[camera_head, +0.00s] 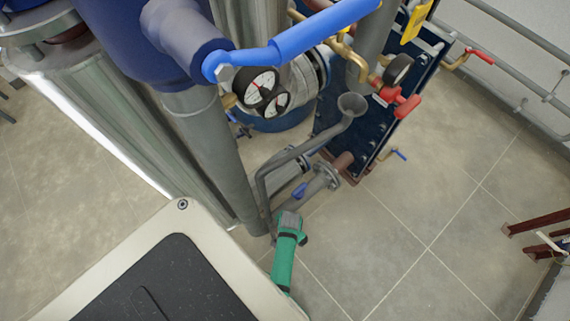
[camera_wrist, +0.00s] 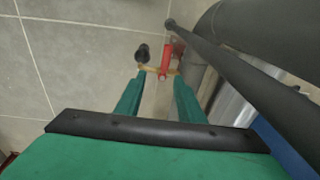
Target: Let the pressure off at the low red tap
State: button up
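In the wrist view a red tap (camera_wrist: 166,58) sits on a short brass fitting (camera_wrist: 153,70), with a black round knob-like part (camera_wrist: 142,52) at its left. My gripper (camera_wrist: 160,80) is open, its two green fingers apart, pointing toward the fitting. The tap shows between and just beyond the fingertips; contact cannot be told. In the head view my green gripper (camera_head: 287,240) reaches down by the low pipes, its fingertips not distinguishable. That view shows a red tap (camera_head: 407,106) higher on the plate exchanger (camera_head: 372,115); I cannot tell whether it is the same one.
A dark pipe (camera_wrist: 235,70) crosses diagonally close to the right finger. A grey funnel pipe (camera_head: 345,118) descends near my gripper in the head view. A blue lever (camera_head: 300,40) and gauges (camera_head: 262,88) are above.

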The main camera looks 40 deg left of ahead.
jog(key=shift+g+h, duration=0.3)
jog(key=shift+g, duration=0.2)
jog(key=f, duration=0.3)
jog(key=a+f, duration=0.1)
jog(key=f, duration=0.3)
jog(key=a+f, duration=0.1)
jog(key=f, duration=0.2)
jog(key=shift+a+f, duration=0.2)
jog(key=shift+f, duration=0.05)
jog(key=shift+d+f, duration=0.15)
jog(key=shift+f, duration=0.15)
jog(key=shift+s+a, duration=0.2)
grip_shut()
